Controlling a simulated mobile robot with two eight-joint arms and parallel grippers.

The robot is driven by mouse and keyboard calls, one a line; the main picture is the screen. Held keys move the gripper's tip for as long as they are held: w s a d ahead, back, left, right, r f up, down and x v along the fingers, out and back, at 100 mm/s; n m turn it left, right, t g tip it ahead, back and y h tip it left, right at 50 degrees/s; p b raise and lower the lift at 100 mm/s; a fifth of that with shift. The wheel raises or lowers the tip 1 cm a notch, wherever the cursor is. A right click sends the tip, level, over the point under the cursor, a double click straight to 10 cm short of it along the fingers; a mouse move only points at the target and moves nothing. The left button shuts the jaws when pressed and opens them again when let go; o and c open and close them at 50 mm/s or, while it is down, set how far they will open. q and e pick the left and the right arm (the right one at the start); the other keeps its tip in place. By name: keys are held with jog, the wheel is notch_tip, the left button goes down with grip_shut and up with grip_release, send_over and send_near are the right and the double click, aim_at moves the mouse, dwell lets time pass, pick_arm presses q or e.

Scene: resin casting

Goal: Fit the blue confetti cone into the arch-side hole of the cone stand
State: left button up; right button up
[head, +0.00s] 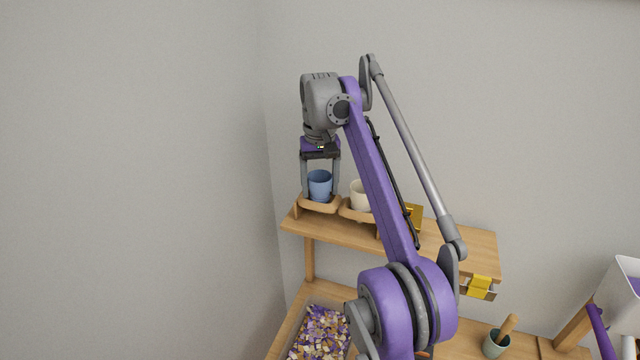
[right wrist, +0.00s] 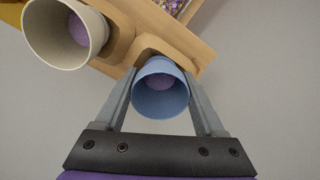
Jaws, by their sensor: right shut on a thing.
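The blue confetti cone (head: 319,187) is between the fingers of my right gripper (head: 320,193), which is shut on it. The cone is upright at the left end of the wooden cone stand (head: 318,207) on the shelf. In the right wrist view the blue cone (right wrist: 160,100) is seen from above, with purple stuff inside, against the stand's edge (right wrist: 178,49). Its lower part is hidden, so I cannot tell how deep it sits in the hole. A cream cone (head: 359,195) stands in the stand to the right. My left gripper is not in view.
The wooden shelf (head: 455,250) carries the stand, with a yellow object (head: 414,216) behind my arm. Below are a confetti tray (head: 318,335) and a green cup with a wooden stick (head: 495,343). Grey walls are close behind and left.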

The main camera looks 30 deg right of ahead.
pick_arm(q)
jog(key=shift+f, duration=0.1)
pick_arm(e)
jog(key=shift+f, duration=0.25)
jog(key=o, duration=1.5)
jog(key=shift+r, duration=0.15)
notch_tip(320, 180, up, 6)
jog(key=shift+w+r+p, duration=0.1)
jog(key=shift+r+p, duration=0.05)
jog(key=shift+p, duration=1.1)
jog(key=shift+r, duration=0.55)
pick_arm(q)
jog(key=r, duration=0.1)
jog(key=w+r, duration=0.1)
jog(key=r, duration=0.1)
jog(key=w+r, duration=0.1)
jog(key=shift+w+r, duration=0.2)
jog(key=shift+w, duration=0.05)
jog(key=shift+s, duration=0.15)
pick_arm(e)
jog(key=shift+f, duration=0.1)
